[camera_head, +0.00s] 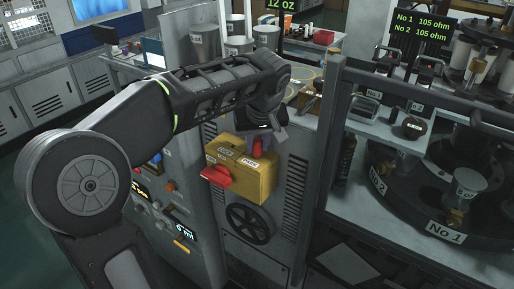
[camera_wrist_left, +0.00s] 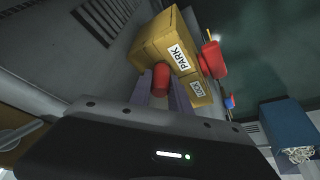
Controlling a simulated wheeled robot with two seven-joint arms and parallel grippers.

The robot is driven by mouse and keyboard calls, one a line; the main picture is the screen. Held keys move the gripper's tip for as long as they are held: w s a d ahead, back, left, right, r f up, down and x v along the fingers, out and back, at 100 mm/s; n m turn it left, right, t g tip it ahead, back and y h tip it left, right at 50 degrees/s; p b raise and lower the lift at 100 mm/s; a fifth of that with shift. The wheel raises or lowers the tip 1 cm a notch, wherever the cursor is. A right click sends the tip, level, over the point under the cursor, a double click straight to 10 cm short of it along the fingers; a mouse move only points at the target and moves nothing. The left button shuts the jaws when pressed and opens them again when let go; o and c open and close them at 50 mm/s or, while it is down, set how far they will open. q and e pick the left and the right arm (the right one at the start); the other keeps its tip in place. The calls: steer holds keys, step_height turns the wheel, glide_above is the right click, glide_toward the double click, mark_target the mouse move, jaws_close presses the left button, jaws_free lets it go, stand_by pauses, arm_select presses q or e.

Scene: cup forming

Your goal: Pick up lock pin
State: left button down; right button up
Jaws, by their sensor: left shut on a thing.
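A yellow box (camera_head: 240,178) labelled LOCK and PARK is mounted on the front of a grey machine cabinet. The red lock pin (camera_head: 257,147) stands at the top of the box, beside the PARK label. My left gripper (camera_head: 263,136) comes down over it from above. In the left wrist view the lock pin (camera_wrist_left: 161,76) is between the two fingers of my left gripper (camera_wrist_left: 161,88), which is shut on it. The fingers partly hide the pin, and I cannot tell whether its lower end is in the box. My right gripper is in neither view.
A red handle (camera_head: 217,176) sticks out from the box's front left. A dark handwheel (camera_head: 250,223) is below the box. Cups (camera_head: 205,42) stand on top.

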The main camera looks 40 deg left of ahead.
arm_select(q)
step_height(320, 180, up, 8)
steer(key=shift+f, duration=0.2)
steer(key=shift+r+p, duration=0.6)
steer(key=shift+r, duration=0.25)
steer(key=shift+r+p, duration=0.35)
steer(key=shift+r, duration=0.05)
